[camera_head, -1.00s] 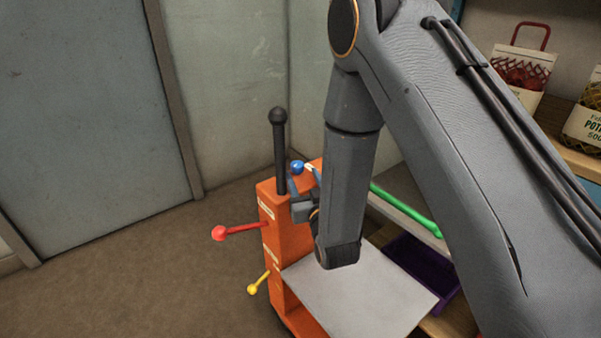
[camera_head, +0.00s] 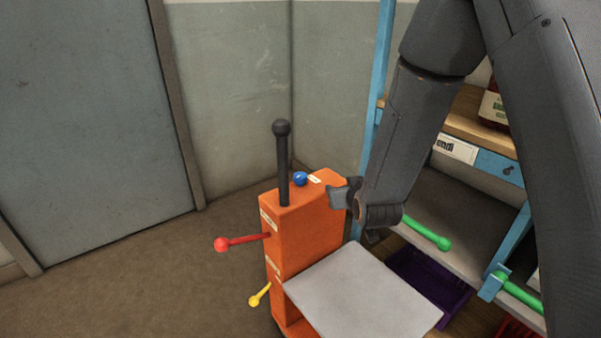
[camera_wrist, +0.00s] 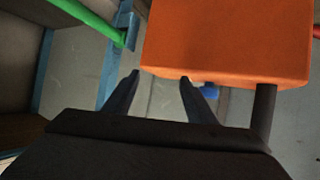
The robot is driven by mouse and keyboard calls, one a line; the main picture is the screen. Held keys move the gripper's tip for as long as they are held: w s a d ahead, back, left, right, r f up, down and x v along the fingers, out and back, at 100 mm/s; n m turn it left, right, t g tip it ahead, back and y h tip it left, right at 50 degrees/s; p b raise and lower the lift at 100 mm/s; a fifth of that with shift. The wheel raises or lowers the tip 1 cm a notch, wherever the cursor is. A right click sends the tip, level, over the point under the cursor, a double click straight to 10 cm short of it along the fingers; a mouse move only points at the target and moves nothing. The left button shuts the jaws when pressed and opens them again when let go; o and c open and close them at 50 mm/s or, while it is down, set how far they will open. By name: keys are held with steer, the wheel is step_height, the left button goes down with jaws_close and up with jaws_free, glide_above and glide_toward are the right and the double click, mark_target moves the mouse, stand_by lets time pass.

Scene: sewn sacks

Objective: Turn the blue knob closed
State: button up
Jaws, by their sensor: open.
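The blue knob (camera_head: 300,178) is a small round ball at the top of the orange cabinet (camera_head: 310,222), beside the tall black lever. A white label lies close to its right. My gripper (camera_head: 341,195) is just right of the cabinet's top, apart from the knob, with its jaws open and nothing visible between them. In the wrist view the two fingers (camera_wrist: 158,78) are spread, with the orange cabinet (camera_wrist: 225,40) ahead of them. A bit of the blue knob (camera_wrist: 209,91) shows there beside the right finger, mostly hidden. I cannot tell how far the knob is turned.
The black lever (camera_head: 282,165) stands upright left of the knob. A red-knobbed lever (camera_head: 222,244) and a yellow one (camera_head: 258,295) stick out left. A grey platform (camera_head: 360,295) lies in front. Shelving with a green bar (camera_head: 428,233) and purple crate (camera_head: 425,285) stands right.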

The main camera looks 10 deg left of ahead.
mark_target(300, 175)
steer(key=d+n+g+h, duration=0.1)
steer(key=d+g, duration=0.3)
steer(key=d, duration=0.1)
steer(key=w+a+n+g, duration=0.1)
steer(key=a+n, duration=0.2)
steer(key=w+a+r+n+g+b, duration=0.1)
steer(key=w+a+n+g, duration=0.1)
steer(key=a+n, duration=0.1)
steer(key=w+a+r+n+g+h+b, duration=0.1)
steer(key=a+n, duration=0.2)
steer(key=shift+w+a+r, duration=0.25)
steer(key=shift+w+a, duration=0.1)
steer(key=shift+w, duration=0.05)
steer(key=a+r+n, duration=0.1)
steer(key=a+r+n+g, duration=0.1)
steer(key=a+n, duration=0.1)
steer(key=a+r+n+g+h, duration=0.1)
steer(key=a+n, duration=0.1)
steer(key=shift+w+a+r+b, duration=0.2)
steer(key=shift+a+r+b, duration=0.05)
steer(key=shift+b, duration=0.15)
steer(key=a+r+n+g, duration=0.1)
steer(key=n, duration=0.1)
steer(key=s+a+r+n, duration=0.1)
steer(key=r, duration=0.1)
steer(key=shift+s+a+r+n+g+h, duration=0.1)
steer(key=shift+a+n+g+h, duration=0.25)
steer(key=shift+n+g+h, duration=0.05)
steer(key=shift+f, duration=3.85)
steer(key=shift+c, duration=0.4)
